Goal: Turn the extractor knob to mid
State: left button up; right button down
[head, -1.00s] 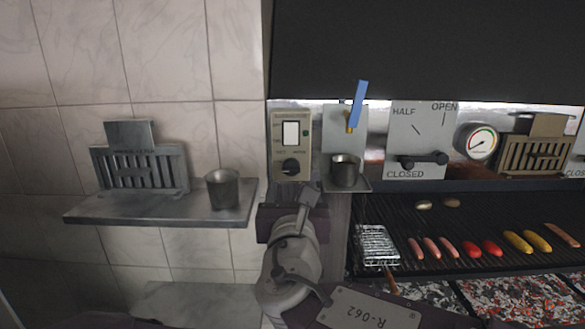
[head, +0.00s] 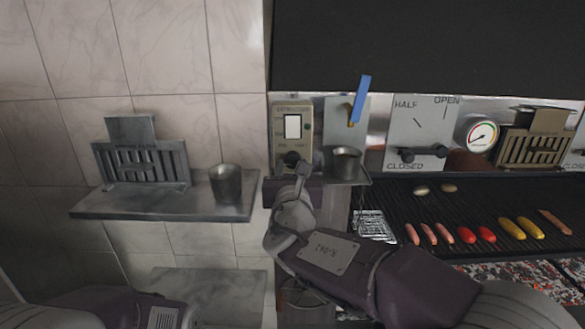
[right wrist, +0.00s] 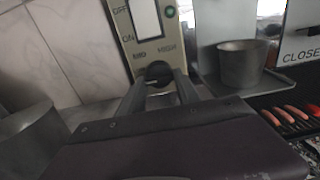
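The extractor panel (head: 279,120) is a beige plate on the wall with a white rocker and a green light. Its round black knob (head: 291,158) sits low on the panel, partly hidden by my right gripper (head: 299,172). In the right wrist view the knob (right wrist: 159,74) shows between and just beyond the tips of my right gripper (right wrist: 160,84). The two fingers stand apart, one on each side; I cannot tell whether they touch it. The knob's pointer setting is not readable. My left gripper is out of view.
A metal cup (head: 346,160) stands on a small shelf right of the panel, under a blue-tagged part (head: 361,99). A left shelf (head: 160,208) holds another cup (head: 225,184) and a slotted filter (head: 140,160). The grill with food (head: 455,215) lies right.

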jog(key=shift+f+m+b, duration=0.2)
jog(key=shift+m+b, duration=0.2)
jog(key=shift+b, duration=0.45)
jog(key=m+b, duration=0.6)
jog(key=b, duration=0.2)
jog(key=shift+a+m, duration=0.15)
jog(key=shift+m, duration=0.15)
jog(key=shift+r+m+b, duration=0.15)
jog(key=shift+m+b, duration=0.75)
jog(key=shift+m, duration=0.2)
jog(key=shift+r+m+b, duration=0.1)
jog(key=shift+m+b, duration=0.8)
jog(key=shift+m, duration=0.2)
jog(key=c, duration=0.9)
grip_release()
